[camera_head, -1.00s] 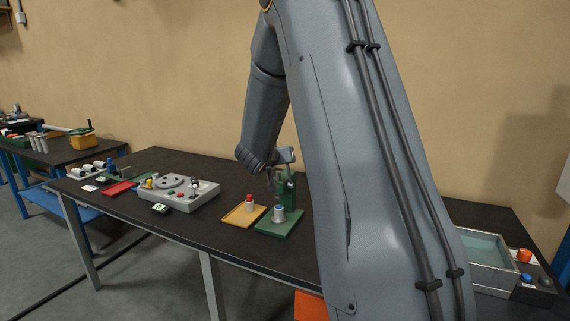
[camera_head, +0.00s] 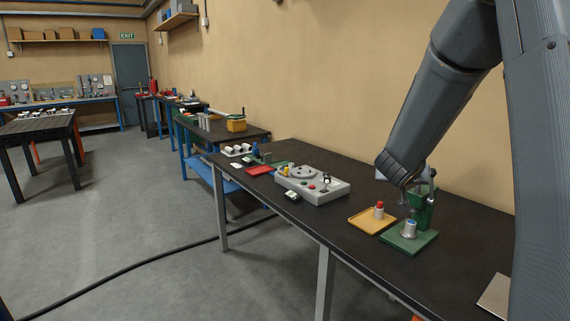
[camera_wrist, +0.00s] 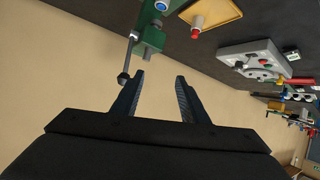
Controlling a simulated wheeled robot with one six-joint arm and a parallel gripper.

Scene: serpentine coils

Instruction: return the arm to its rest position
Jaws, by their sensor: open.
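My gripper (camera_wrist: 160,78) is open in the wrist view, with nothing between its two dark fingers. In the head view my arm reaches down from the upper right, its wrist bent just above the bench, and the fingers are too small to make out. A green stand (camera_head: 424,212) with a lever is close by the wrist. In the wrist view the green stand (camera_wrist: 153,38) and its dark ball-ended lever (camera_wrist: 124,78) are just beyond the left finger, seemingly apart from it.
On the dark bench (camera_head: 330,222) are a green tray (camera_head: 406,243) with a blue-topped cylinder (camera_head: 410,229), a yellow tray (camera_head: 366,225) with a red-topped piece (camera_head: 379,210), and a grey control box (camera_head: 325,191). The tan wall is behind.

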